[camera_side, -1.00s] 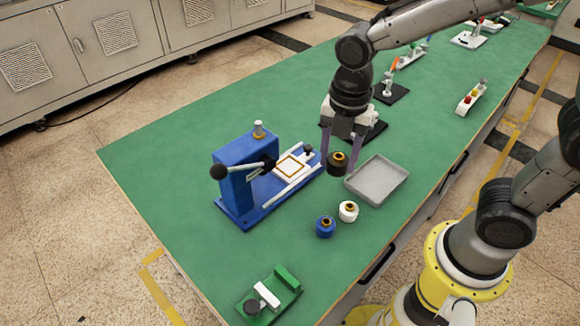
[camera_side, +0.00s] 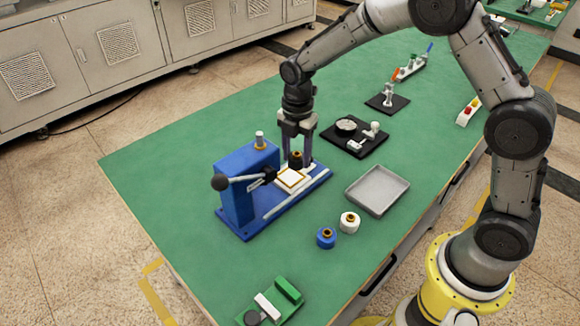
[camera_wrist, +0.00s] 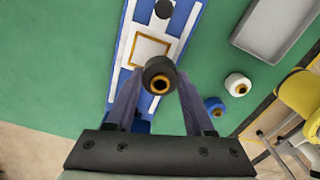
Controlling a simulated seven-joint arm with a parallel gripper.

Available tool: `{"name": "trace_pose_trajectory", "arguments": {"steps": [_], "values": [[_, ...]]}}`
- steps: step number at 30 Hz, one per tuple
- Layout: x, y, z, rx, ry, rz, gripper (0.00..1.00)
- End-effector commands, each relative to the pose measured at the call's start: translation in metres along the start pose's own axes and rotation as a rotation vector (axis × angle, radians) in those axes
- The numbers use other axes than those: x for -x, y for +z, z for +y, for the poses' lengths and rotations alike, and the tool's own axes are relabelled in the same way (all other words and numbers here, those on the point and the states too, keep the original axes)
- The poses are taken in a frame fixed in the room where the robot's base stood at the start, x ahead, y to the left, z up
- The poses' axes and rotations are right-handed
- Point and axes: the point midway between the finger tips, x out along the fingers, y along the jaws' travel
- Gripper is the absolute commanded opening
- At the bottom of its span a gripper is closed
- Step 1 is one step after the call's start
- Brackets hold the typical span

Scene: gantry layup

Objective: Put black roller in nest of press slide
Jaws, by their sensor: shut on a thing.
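My gripper (camera_side: 296,158) is shut on the black roller (camera_side: 295,162), a short black cylinder with a gold ring on top. In the wrist view the black roller (camera_wrist: 160,73) sits upright between the fingertips. The press slide (camera_side: 291,179) is a white plate with a gold square outline, on the blue press (camera_side: 236,192). The roller is at the slide's far end in the side view. In the wrist view it overlaps the near edge of the gold square on the slide (camera_wrist: 149,50). Whether it touches the slide, I cannot tell.
A white roller (camera_side: 349,222) and a blue roller (camera_side: 326,238) stand to the right of the press, near a grey tray (camera_side: 378,191). A black fixture (camera_side: 353,136) lies behind.

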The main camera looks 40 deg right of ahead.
Motion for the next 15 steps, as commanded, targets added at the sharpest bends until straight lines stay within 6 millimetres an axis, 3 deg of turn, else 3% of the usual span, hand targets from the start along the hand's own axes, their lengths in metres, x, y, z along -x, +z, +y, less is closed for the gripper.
{"name": "trace_pose_trajectory", "arguments": {"steps": [11, 15], "values": [[-0.027, 0.004, 0.022, 0.000, -0.001, 0.000, 0.00], [-0.047, 0.003, 0.020, 0.000, -0.004, 0.001, 0.00]]}}
